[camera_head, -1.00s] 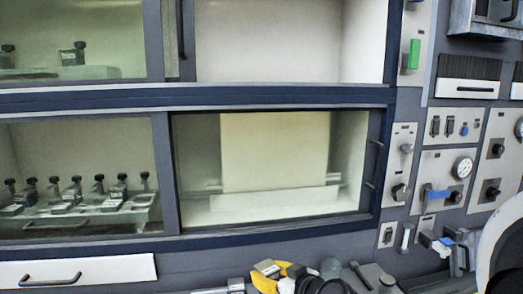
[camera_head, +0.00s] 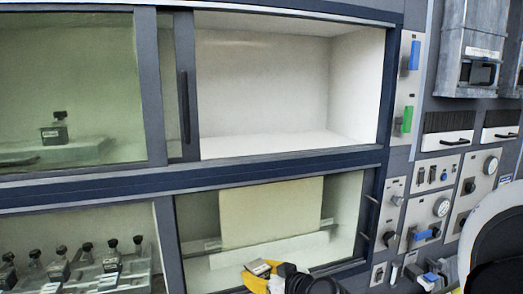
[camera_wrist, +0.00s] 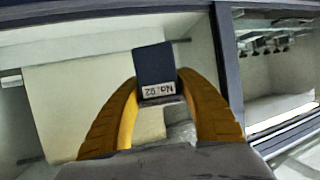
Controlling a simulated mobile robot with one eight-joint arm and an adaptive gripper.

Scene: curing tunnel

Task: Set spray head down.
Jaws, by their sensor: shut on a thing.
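The spray head, as far as I can tell a dark block (camera_wrist: 154,62) with a pale number label and a grey part below it, is between the yellow fingers of my gripper (camera_wrist: 158,86) in the wrist view. The fingers are shut on it from both sides. In the head view my gripper (camera_head: 262,276) is at the bottom edge, holding the small grey-topped block (camera_head: 258,267) in front of the lower compartment (camera_head: 345,213). The held piece touches no surface that I can see.
The upper right compartment (camera_head: 265,145) is empty with a bare white floor. A pale panel (camera_head: 272,212) stands in the lower one. Left compartments hold several dark-capped bottles (camera_head: 85,255) and one dark item (camera_head: 54,130). A control panel (camera_head: 430,205) with knobs and gauges lies right.

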